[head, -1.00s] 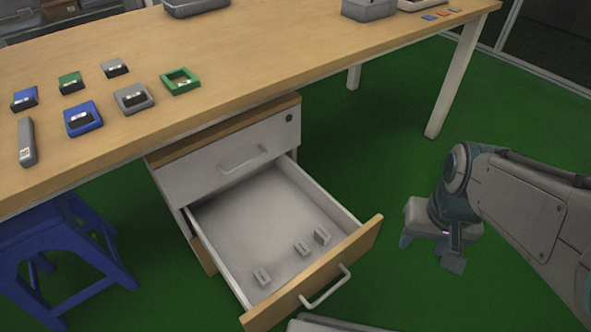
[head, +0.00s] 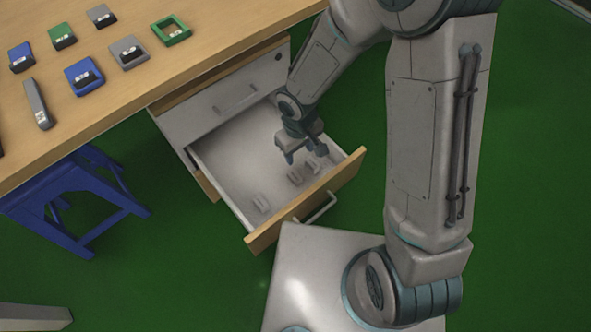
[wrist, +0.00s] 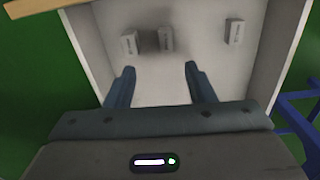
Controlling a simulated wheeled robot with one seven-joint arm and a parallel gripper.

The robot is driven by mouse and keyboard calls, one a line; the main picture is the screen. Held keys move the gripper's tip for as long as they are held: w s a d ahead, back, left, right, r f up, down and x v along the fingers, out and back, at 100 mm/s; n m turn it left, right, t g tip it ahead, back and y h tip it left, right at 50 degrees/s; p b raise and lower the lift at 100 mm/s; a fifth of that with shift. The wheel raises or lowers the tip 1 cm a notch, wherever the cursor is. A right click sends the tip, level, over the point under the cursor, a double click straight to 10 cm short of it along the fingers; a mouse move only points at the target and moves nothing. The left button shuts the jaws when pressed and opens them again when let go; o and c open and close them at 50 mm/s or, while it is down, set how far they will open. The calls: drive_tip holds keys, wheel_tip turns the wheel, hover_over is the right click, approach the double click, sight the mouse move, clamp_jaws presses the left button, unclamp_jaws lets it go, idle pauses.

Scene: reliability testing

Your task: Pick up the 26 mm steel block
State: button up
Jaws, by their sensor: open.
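Three small grey steel blocks stand apart on the floor of the open drawer (head: 235,165). In the head view one block (head: 260,203) is at the left, one (head: 295,175) in the middle, and one (head: 313,164) at the right, close to my gripper. The wrist view shows a left block (wrist: 129,44), a middle block (wrist: 166,40) and a right block (wrist: 235,33). Their labels are too small to read, so I cannot tell which is 26 mm. My gripper (wrist: 158,70) is open and empty above the drawer, its fingertips pointing toward the left and middle blocks.
The drawer's wooden front (head: 310,200) and white side walls surround the blocks. The wooden table (head: 150,85) above holds a green frame (head: 171,31), a grey bar (head: 38,103) and several blue, green and grey trays. A blue stool (head: 75,200) stands left of the drawer.

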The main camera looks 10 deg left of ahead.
drive_tip(key=a+f, duration=0.1)
drive_tip(key=a, duration=0.1)
drive_tip(key=b, duration=0.4)
hover_over(295, 177)
drive_tip(key=f, duration=0.7)
drive_tip(key=shift+s+a+f, duration=0.15)
drive_tip(key=shift+s+f, duration=0.25)
drive_tip(key=shift+w+d+f+b, duration=0.2)
drive_tip(key=shift+f+b, duration=0.45)
drive_tip(key=shift+f, duration=0.85)
drive_tip(key=shift+w+d+f+b, duration=0.15)
drive_tip(key=shift+f+b, duration=0.45)
drive_tip(key=shift+f, duration=0.9)
drive_tip(key=shift+a+r, duration=0.1)
clamp_jaws()
